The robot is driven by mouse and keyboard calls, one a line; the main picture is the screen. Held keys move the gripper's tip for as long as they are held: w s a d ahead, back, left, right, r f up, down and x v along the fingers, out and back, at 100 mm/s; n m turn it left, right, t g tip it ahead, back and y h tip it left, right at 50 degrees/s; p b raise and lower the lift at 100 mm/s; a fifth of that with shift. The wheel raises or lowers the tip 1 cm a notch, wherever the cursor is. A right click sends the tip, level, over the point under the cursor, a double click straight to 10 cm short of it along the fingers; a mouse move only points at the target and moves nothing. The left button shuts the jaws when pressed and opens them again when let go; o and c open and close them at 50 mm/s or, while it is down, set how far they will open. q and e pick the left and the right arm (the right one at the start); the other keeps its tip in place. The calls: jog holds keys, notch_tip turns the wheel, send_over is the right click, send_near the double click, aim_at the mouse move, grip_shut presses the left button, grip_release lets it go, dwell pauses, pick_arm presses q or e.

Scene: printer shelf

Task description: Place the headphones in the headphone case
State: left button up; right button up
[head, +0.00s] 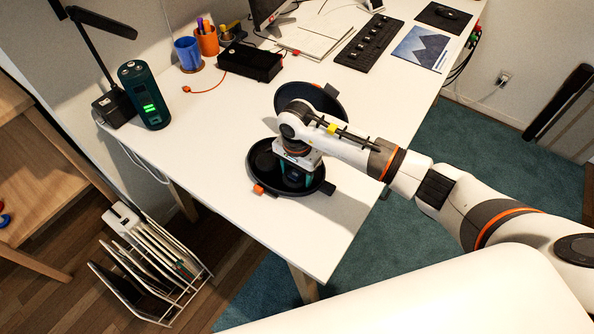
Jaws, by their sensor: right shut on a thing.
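The black headphone case (259,170) lies open on the white desk, with its round lower half toward me and an orange tab on its near rim. Its raised lid (335,103) stands behind, partly covered by my right arm. My right gripper (294,180) points down into the lower half, shut on a dark thing between its fingers. I take this to be the headphones; they are mostly hidden by the gripper, and I cannot tell whether they touch the case floor. My left gripper is not in view.
On the white desk (215,130) stand a dark green speaker (145,95), a blue cup (188,55), an orange pen cup (206,41) and a black box (250,62). A keyboard (370,45) lies at the back. The desk left of the case is clear.

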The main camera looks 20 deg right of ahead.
jog(key=o, duration=0.8)
jog(key=shift+r, duration=0.1)
notch_tip(320, 180, up, 12)
jog(key=shift+b, duration=0.7)
